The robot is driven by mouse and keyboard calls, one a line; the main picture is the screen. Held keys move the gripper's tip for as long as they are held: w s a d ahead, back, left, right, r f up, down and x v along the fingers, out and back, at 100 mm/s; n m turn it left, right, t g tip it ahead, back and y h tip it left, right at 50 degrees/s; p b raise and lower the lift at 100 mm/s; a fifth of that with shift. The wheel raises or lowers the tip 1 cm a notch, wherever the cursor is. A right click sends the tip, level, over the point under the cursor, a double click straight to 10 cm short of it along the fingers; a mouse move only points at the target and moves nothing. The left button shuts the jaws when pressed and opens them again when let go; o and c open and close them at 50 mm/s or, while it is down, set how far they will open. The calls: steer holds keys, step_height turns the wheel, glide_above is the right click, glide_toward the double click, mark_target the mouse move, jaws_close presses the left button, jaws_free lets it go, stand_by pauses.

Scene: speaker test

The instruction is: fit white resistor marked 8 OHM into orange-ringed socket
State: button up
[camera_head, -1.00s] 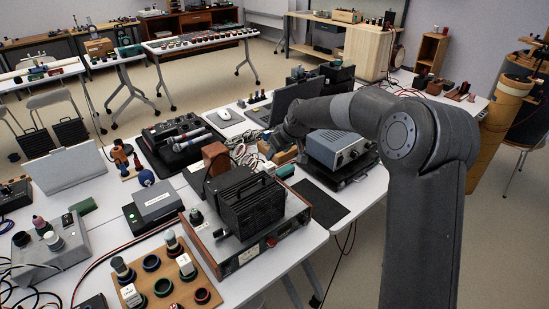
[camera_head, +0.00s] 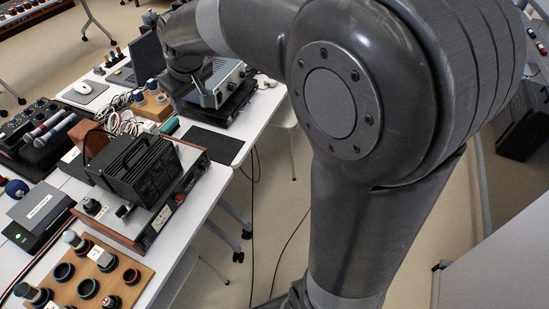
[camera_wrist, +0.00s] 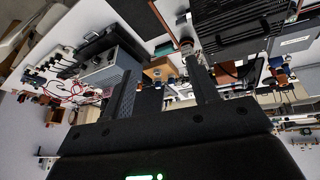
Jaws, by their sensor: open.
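A tan socket board (camera_head: 125,270) lies at the lower left of the head view, cut off by the frame edge. It has dark sockets with coloured rings, among them a green-ringed one (camera_head: 88,288) and a red-ringed one (camera_head: 131,277). A white block (camera_head: 101,256) stands on the board; its marking is too small to read. I cannot make out an orange ring. My gripper (camera_wrist: 157,62) is open in the wrist view, with no resistor seen between its fingers. In the head view my arm reaches to the back, away from the board; its fingers are hard to make out.
A black-finned unit on a wood-sided amplifier (camera_head: 155,222) stands behind the board. A grey instrument (camera_head: 224,80) and a small wooden block with knobs (camera_head: 152,106) are near my wrist. A black mat (camera_head: 212,145) lies bare at the table's right edge. Cables hang below.

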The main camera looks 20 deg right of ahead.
steer(key=s+d+m, duration=0.3)
steer(key=s+d, duration=0.2)
steer(key=s, duration=0.8)
steer(key=s+d+m+h, duration=0.1)
steer(key=s+d+m, duration=0.2)
steer(key=s, duration=1)
steer(key=d, duration=0.3)
steer(key=shift+s+d+t, duration=0.15)
steer(key=shift+s+t, duration=0.05)
steer(key=shift+t, duration=0.2)
